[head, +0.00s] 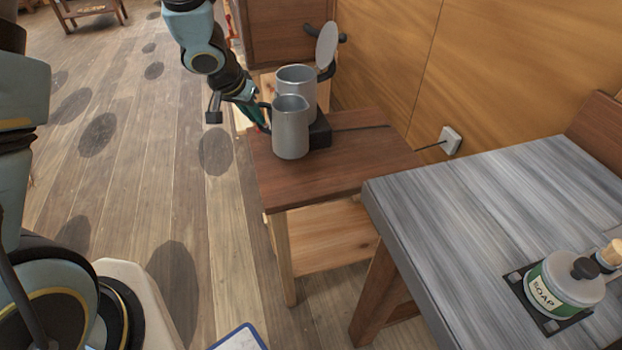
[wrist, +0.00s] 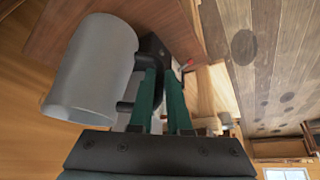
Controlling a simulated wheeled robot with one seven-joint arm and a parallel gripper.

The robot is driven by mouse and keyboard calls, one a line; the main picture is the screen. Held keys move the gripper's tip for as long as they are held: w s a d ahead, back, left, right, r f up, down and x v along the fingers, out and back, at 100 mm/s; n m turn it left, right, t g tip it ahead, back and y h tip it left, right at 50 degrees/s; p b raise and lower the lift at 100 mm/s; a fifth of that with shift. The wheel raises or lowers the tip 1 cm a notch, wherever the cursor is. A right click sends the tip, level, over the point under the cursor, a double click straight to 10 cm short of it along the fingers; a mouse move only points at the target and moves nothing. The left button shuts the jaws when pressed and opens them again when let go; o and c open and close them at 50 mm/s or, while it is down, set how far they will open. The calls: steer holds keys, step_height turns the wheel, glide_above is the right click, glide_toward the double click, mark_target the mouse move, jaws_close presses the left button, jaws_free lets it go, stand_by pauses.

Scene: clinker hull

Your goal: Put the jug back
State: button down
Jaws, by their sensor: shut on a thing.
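A grey metal jug (head: 291,130) is upright over the small brown table, left of and in front of a black base (head: 320,131). I cannot tell whether its bottom touches the tabletop. My gripper (head: 262,118) is at its left side, shut on its dark handle. In the wrist view the jug (wrist: 95,72) hangs left of the green fingers of my gripper (wrist: 160,75), which partly hide the handle. A second grey vessel (head: 297,78) with a raised round lid (head: 326,45) stands behind the jug, at the black base; the jug partly hides it.
The brown table (head: 340,175) has bare wood at its front and right. A cord (head: 360,127) runs from the base to a wall socket (head: 450,140). A grey table (head: 480,200) with a soap dispenser (head: 560,285) stands at the right. The wooden wall is close behind.

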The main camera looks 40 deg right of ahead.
mark_target(275, 109)
steer(key=shift+m+g, duration=0.3)
steer(key=shift+m, duration=0.4)
steer(key=s+d, duration=0.1)
steer(key=d, duration=0.1)
steer(key=s+d+r, duration=0.1)
steer(key=s+d, duration=0.1)
steer(key=shift+r, duration=0.2)
steer(key=shift+d+f+b, duration=0.1)
steer(key=shift+f+b, duration=0.05)
steer(key=shift+b, duration=0.2)
step_height(275, 109, down, 5)
steer(key=shift+s+r+b, duration=0.1)
steer(key=shift+s+b, duration=0.05)
steer(key=shift+b, duration=0.8)
steer(key=shift+f, duration=2.45)
steer(key=shift+f, duration=0.1)
steer(key=c, duration=0.9)
jaws_free()
steer(key=shift+o, duration=0.2)
steer(key=shift+r, duration=0.2)
